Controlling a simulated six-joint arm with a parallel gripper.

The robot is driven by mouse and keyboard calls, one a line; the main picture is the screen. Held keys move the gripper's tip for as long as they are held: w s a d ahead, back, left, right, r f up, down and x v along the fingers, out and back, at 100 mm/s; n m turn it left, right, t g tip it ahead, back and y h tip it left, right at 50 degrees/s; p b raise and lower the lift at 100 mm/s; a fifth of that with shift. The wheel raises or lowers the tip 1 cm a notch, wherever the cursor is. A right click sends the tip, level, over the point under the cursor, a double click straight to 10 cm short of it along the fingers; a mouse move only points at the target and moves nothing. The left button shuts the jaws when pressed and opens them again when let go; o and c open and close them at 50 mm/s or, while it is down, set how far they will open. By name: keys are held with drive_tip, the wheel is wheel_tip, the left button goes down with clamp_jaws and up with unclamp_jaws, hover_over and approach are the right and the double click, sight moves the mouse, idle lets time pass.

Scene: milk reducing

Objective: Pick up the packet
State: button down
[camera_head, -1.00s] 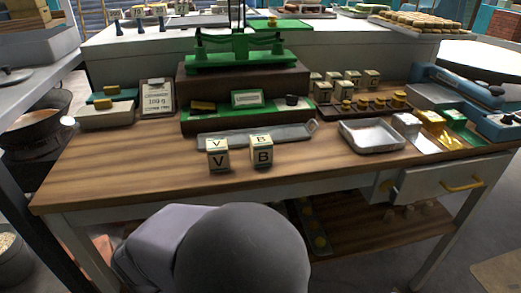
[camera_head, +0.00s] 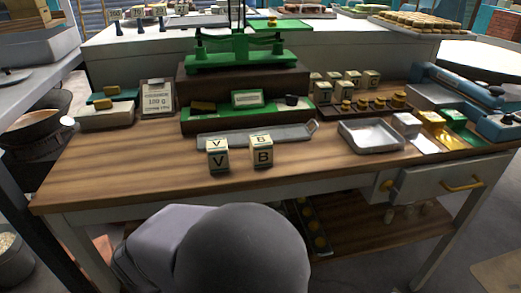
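Two small cream packets stand upright, side by side and slightly apart, near the middle of the wooden table (camera_head: 120,165). The left packet (camera_head: 218,160) is marked V and the right packet (camera_head: 263,158) is marked B. Several similar packets (camera_head: 350,80) stand in a group at the back right. A rounded grey part of my own arm fills the bottom middle of the picture, in front of the table's front edge. My gripper is not in view, and nothing is seen touching the packets.
A green balance scale (camera_head: 240,60) stands behind on a dark block. A long grey tray (camera_head: 255,136) lies just behind the two packets. A metal tray (camera_head: 372,138) and several brass weights (camera_head: 372,104) are to the right. The front left of the table is clear.

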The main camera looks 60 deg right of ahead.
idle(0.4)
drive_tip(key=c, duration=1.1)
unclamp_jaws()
